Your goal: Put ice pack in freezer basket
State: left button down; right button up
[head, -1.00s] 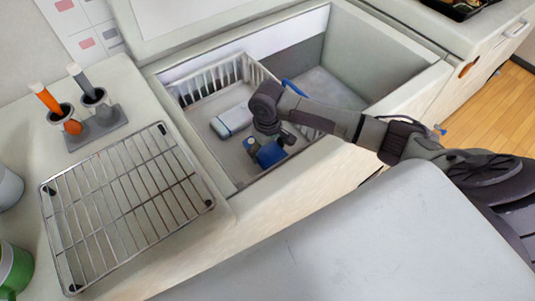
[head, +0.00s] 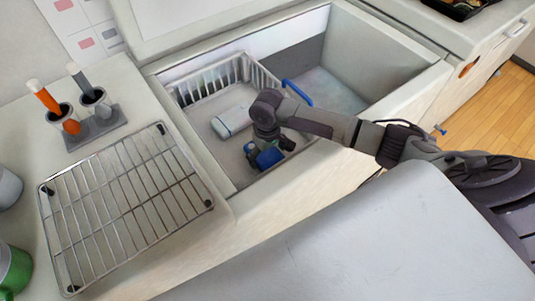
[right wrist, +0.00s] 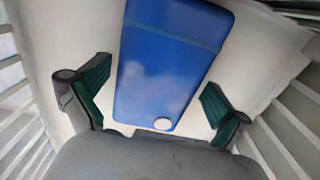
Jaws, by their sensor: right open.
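A blue ice pack (head: 268,158) with a white round cap is inside the white slatted freezer basket (head: 187,88). It shows large in the right wrist view (right wrist: 172,65), lying between the two spread fingers. My right gripper (head: 268,149) reaches down into the basket over the pack. In the right wrist view my right gripper (right wrist: 155,88) is open, with a gap on each side of the pack. The wrist hides part of the pack in the head view. My left gripper is not in view.
A pale blue and white pack (head: 232,120) lies in the basket, left of my gripper. The basket has a blue handle (head: 297,92). The freezer's right part (head: 330,85) is empty. A wire rack (head: 125,200) and a holder with two tubes (head: 97,128) stand on the left counter.

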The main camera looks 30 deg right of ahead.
aim_at(267, 155)
notch_tip(267, 155, up, 12)
jog(key=p, duration=0.1)
jog(key=shift+p, duration=0.35)
jog(key=shift+r, duration=0.1)
